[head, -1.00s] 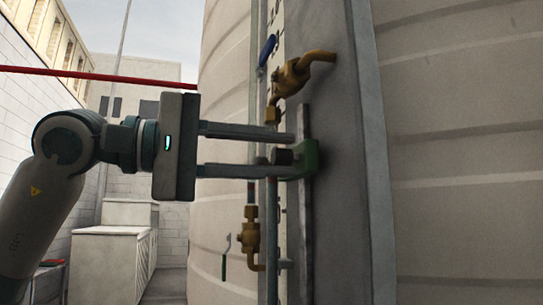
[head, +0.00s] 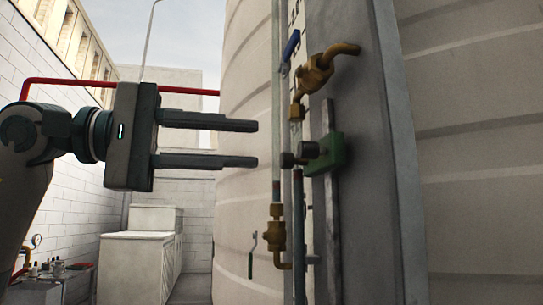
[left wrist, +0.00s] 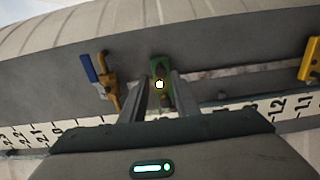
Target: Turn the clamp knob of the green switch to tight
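The green switch (head: 327,154) is mounted on a vertical rail on the grey panel of the tank in the head view. Its dark clamp knob (head: 295,159) sticks out to the left of it. My left gripper (head: 257,144) is open and empty, with its two fingertips left of the knob and apart from it. In the left wrist view the green switch (left wrist: 162,66) shows ahead between the two fingers (left wrist: 158,80); the knob is seen roughly end-on there. My right gripper is in neither view.
A brass valve with a blue handle (head: 291,45) sits above the switch, beside brass pipe fittings (head: 315,74). A lower brass valve (head: 277,228) is on the thin vertical pipe. White cabinets (head: 137,262) stand behind at the left.

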